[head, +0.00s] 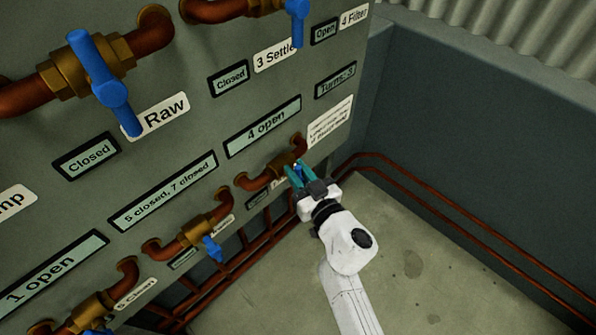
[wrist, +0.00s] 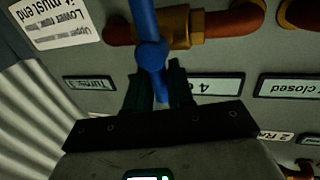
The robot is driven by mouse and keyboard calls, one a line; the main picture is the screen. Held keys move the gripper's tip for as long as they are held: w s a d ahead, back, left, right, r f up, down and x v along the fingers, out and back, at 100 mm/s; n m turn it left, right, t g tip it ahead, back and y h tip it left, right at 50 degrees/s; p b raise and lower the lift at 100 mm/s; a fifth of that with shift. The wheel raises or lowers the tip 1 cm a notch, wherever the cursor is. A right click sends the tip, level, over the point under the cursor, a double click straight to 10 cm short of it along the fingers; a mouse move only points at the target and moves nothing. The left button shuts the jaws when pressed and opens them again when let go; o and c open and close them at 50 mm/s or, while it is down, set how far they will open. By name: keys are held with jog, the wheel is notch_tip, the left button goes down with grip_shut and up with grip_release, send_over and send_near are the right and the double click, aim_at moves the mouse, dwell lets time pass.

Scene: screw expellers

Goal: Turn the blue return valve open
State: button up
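My gripper (head: 299,172), with two teal fingers, is at the lower-row valve farthest right in the head view. The fingers are apart, on either side of that valve's blue handle (wrist: 151,53). In the wrist view the handle's lower end lies between the two dark fingers (wrist: 160,82); whether either finger touches it is not clear. The handle sits on a brass body (wrist: 183,27) on a copper pipe. In the head view my fingers hide most of this handle. The name plate by this valve is too small and covered to read.
Another lower valve with a blue handle (head: 212,247) is to the left. A large blue handle (head: 97,77) is above the Raw plate (head: 158,113). A display (head: 262,127) reads "4 open". Copper pipes (head: 447,221) run along the right wall. The floor (head: 400,255) is clear.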

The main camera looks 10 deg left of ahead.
grip_shut()
jog(key=shift+f+b, duration=0.1)
jog(key=shift+b, duration=0.2)
jog(key=n+y+b, duration=0.1)
jog(key=n+b, duration=0.2)
jog(key=n, duration=0.2)
jog(key=s+a+f+n+y+b, duration=0.1)
jog(key=n+b, duration=0.3)
jog(key=n, duration=0.1)
jog(key=s+f+n+y+b, duration=0.1)
jog(key=n+y+b, duration=0.1)
jog(key=n+b, duration=0.2)
jog(key=shift+s+a+f+n, duration=0.2)
jog(key=shift+a+n, duration=0.2)
jog(key=shift+n, duration=0.2)
jog(key=shift+s+a+f+n+g+y+b, duration=0.15)
jog(key=shift+n+g+y+b, duration=0.25)
jog(key=shift+n, duration=0.55)
jog(key=shift+w+d+f+n+g+y+b, duration=0.15)
jog(key=shift+n+b, duration=0.35)
jog(key=shift+n, duration=0.5)
jog(key=shift+s+a+f+n+g+y+b, duration=0.15)
jog(key=shift+n+y+b, duration=0.25)
jog(key=shift+n, duration=0.55)
jog(key=shift+f, duration=0.1)
